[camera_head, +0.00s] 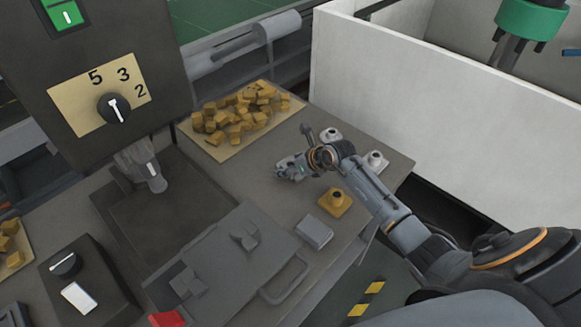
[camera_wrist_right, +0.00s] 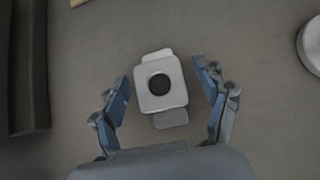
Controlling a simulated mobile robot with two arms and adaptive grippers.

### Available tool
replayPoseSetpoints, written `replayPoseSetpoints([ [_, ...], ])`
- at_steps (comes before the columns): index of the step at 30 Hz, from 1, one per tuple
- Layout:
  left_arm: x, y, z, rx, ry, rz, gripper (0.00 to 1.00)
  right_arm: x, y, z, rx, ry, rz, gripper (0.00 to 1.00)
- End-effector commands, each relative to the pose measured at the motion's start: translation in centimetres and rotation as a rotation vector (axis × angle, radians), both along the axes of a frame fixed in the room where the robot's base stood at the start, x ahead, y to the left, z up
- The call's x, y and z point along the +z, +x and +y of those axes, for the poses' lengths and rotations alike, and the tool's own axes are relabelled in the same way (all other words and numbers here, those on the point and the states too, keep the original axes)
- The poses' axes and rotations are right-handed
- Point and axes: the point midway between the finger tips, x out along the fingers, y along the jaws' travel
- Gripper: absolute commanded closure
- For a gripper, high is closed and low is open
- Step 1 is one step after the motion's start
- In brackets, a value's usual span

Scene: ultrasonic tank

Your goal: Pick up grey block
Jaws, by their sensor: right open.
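In the right wrist view a light grey block (camera_wrist_right: 160,84) with a dark round spot on top lies on the table between the spread fingers of my right gripper (camera_wrist_right: 162,85). No finger visibly touches it. In the head view my right gripper (camera_head: 292,168) hangs over the table, and the block beneath is largely hidden by it. A separate plain grey box-shaped piece (camera_head: 314,232) lies nearer the table's front edge. My left gripper is out of view.
Two whitish pieces with dark tops (camera_head: 330,134) (camera_head: 376,160) and a yellow one (camera_head: 335,202) stand near my right arm. A tray of several yellow-brown cubes (camera_head: 279,113) lies behind. A grey lid with a handle (camera_head: 225,262) lies to the left. A white wall (camera_head: 430,120) rises right.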

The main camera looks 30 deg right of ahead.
Motion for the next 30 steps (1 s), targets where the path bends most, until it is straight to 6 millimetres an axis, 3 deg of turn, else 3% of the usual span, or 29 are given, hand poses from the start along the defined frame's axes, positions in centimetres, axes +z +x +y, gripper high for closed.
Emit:
replayPoseSetpoints([
  [5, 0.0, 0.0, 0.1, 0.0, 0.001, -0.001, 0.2, 0.0, 0.0, 0.0, 0.0, 0.0, 0.0, 0.26],
  [6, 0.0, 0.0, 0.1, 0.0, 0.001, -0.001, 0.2, 0.0, 0.0, 0.0, 0.0, 0.0, 0.0, 0.3],
  [16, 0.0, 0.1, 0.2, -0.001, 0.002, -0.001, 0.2, 0.1, 0.0, 0.0, 0.0, 0.001, -0.002, 0.95],
  [25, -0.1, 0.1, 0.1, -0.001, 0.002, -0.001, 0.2, 0.3, 0.0, 0.0, 0.0, -0.001, -0.002, 0.95],
  [30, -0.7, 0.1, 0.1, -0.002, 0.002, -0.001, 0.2, 1.4, 0.1, 0.0, 0.001, -0.001, -0.005, 0.95],
])
